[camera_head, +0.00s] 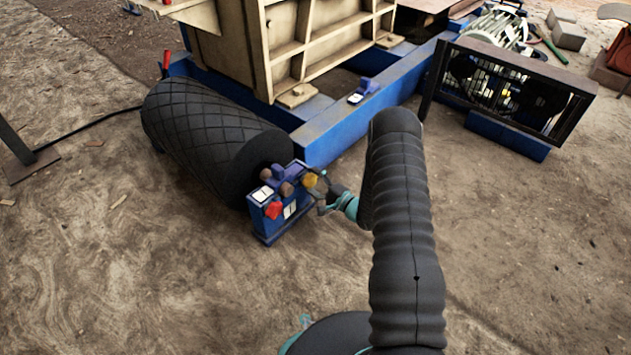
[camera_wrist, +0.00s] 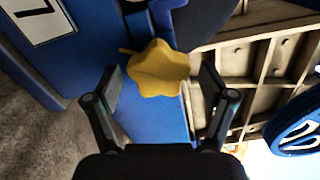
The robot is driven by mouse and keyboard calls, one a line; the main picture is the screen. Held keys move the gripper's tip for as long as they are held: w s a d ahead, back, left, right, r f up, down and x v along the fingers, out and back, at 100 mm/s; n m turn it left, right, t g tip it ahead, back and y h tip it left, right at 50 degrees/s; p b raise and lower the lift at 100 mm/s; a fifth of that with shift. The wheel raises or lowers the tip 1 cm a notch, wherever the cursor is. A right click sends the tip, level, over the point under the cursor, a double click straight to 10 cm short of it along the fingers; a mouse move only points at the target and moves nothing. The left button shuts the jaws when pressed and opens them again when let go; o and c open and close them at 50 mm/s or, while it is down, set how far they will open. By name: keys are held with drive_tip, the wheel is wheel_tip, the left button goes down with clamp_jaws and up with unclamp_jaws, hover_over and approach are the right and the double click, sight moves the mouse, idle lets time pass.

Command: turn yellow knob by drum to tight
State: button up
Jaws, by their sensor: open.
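The yellow knob (camera_wrist: 158,70) is a lobed, star-shaped knob on a blue bracket (camera_wrist: 158,118) in the wrist view. In the head view the yellow knob (camera_head: 311,181) shows small on the right side of the blue bracket, at the end of the black drum (camera_head: 205,140). My gripper (camera_wrist: 162,88) is open, with one finger on each side of the knob. Gaps show between the fingers and the knob, so it is not gripped. In the head view my gripper (camera_head: 322,195) is close to the knob and partly blurred into it.
A red knob (camera_head: 273,210) and white labels sit on the same blue bracket. The blue frame (camera_head: 350,130) of the crusher stands behind it. A caged motor guard (camera_head: 510,90) stands at the back right. Bare ground lies left and right.

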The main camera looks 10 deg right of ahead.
drive_tip(key=v, duration=1.2)
idle(0.3)
